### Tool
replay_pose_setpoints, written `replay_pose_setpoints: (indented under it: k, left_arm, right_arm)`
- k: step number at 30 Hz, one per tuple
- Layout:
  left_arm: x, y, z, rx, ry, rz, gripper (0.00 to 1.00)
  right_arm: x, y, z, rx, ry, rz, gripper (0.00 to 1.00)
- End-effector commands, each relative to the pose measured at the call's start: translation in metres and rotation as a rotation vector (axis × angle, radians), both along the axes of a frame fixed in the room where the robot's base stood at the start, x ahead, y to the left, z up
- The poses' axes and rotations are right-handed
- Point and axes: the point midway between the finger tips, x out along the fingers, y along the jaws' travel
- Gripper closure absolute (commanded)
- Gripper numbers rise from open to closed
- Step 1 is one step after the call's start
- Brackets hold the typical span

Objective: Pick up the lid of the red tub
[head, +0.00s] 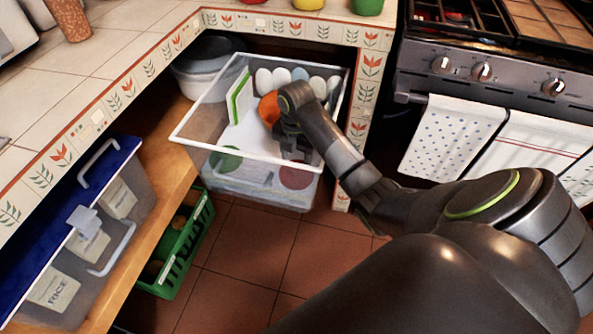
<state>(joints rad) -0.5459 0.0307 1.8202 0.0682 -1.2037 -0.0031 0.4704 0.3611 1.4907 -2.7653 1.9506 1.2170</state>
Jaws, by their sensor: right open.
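A clear bin (190,128) with a white rim is pulled out below the tiled counter. My right gripper (290,150) reaches down into it from the right, open; its fingertips are partly hidden by the wrist and the bin's front rim. An orange-red round thing (268,108) shows just left of the gripper; I cannot tell whether it is the red tub's lid or whether they touch. A dark red round shape (297,177) shows blurred through the bin's front wall, below the gripper, and may be the red tub. My left gripper is not in view.
The bin also holds a green-edged white board (239,97), several pale rounded items (282,77) and a green round shape (228,158). A green basket (184,243) and a blue-lidded container (60,225) stand left. The stove (500,75) with towels is right.

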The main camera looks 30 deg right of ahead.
Motion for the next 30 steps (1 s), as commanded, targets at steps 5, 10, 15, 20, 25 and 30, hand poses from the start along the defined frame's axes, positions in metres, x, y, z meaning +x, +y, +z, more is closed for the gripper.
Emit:
replay_pose_setpoints:
  k: [5, 10, 15, 20, 25, 30]
  left_arm:
    - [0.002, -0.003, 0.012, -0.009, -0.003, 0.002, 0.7]
    - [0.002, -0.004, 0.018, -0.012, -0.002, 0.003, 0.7]
    - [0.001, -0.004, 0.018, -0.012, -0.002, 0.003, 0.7]
    - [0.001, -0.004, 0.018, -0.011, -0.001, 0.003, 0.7]
    - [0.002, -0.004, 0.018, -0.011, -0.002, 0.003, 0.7]
    - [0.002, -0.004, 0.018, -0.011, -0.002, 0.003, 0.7]
  right_arm:
    - [-0.002, -0.001, -0.027, 0.001, 0.003, -0.002, 0.46]
    - [-0.002, -0.001, -0.034, 0.0, 0.0, -0.001, 0.46]
    - [-0.002, -0.001, -0.034, 0.0, 0.0, -0.001, 0.46]
    - [-0.002, -0.001, -0.034, 0.001, 0.0, -0.001, 0.67]
    - [-0.002, -0.001, -0.034, 0.001, 0.0, -0.001, 0.9]
    - [-0.002, -0.001, -0.033, 0.001, 0.0, -0.001, 0.94]
